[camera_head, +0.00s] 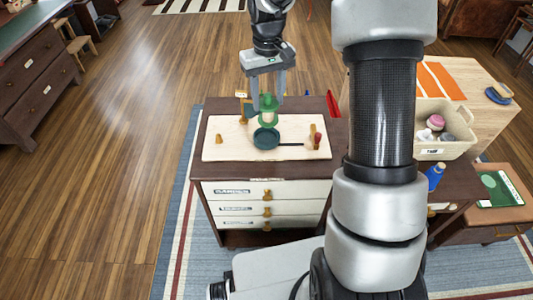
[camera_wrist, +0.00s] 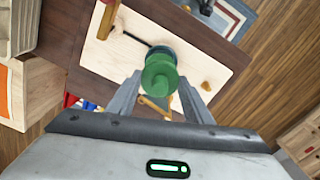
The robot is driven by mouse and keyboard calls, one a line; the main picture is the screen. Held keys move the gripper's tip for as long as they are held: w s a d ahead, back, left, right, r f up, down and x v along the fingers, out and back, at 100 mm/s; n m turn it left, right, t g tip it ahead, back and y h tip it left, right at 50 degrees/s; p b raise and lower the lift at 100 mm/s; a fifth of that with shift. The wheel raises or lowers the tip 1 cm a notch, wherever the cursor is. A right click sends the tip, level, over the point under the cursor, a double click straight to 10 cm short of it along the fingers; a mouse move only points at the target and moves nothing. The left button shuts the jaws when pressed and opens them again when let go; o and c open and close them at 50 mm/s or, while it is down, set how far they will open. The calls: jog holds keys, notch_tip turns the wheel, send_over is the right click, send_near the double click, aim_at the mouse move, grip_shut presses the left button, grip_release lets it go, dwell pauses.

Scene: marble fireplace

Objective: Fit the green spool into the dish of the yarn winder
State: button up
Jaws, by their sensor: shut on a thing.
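The green spool (camera_head: 267,104) is held upright between the fingers of my gripper (camera_head: 267,98), which is shut on it. In the wrist view the spool (camera_wrist: 159,76) sits between the fingertips of my gripper (camera_wrist: 160,90). The yarn winder's dark teal dish (camera_head: 266,138) lies on a pale board, with a thin dark rod running right from it to a wooden post. The spool is over the dish in both views. In the wrist view it hides most of the dish (camera_wrist: 163,50). I cannot tell whether the spool's lower end touches the dish.
The pale board (camera_head: 225,147) lies on a dark cabinet with white drawers. A wooden peg (camera_head: 219,139) stands at the board's left, and a red and a wooden piece at its right. A cream bin (camera_head: 445,152) with yarn balls and a blue spool (camera_head: 435,177) are further right.

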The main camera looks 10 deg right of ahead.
aim_at(267, 118)
jog(key=shift+w+a+r+b, duration=0.15)
jog(key=shift+w+r+b, duration=0.2)
jog(key=shift+r+b, duration=0.5)
notch_tip(267, 118, down, 10)
jog(key=b, duration=0.2)
jog(key=shift+r+b, duration=0.15)
jog(key=shift+b, duration=0.25)
jog(key=shift+f, duration=0.2)
jog(key=o, duration=1.1)
jog(key=shift+r, duration=0.1)
